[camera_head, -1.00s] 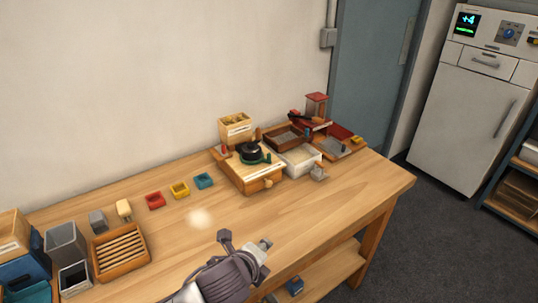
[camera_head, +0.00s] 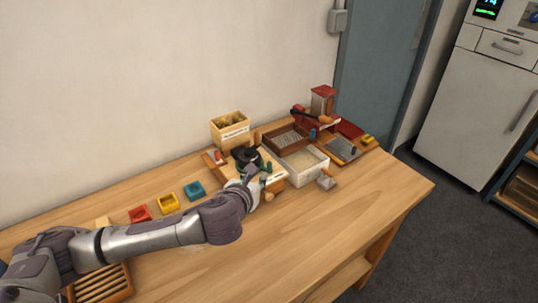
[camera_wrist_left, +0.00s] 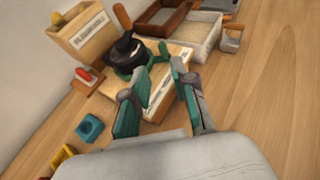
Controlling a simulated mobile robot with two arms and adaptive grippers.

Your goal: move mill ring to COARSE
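The mill (camera_head: 246,156) is a black round body on a light wooden box near the back of the table. In the left wrist view the mill (camera_wrist_left: 124,48) has a green mill ring (camera_wrist_left: 151,61) around its foot, with short arms sticking out. My left gripper (camera_head: 262,177) is over the front of the mill box, and my arm covers part of it. In the left wrist view my left gripper (camera_wrist_left: 163,84) has its two green-padded fingers apart with nothing between them, just in front of the ring. The COARSE mark cannot be read. My right gripper is not in view.
A wooden bin (camera_head: 230,130) stands behind the mill. A pale tray (camera_head: 319,164) with a scoop (camera_head: 326,180) lies to its right. Red, yellow and blue cups (camera_head: 194,190) lie to the left. The table's front right is clear.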

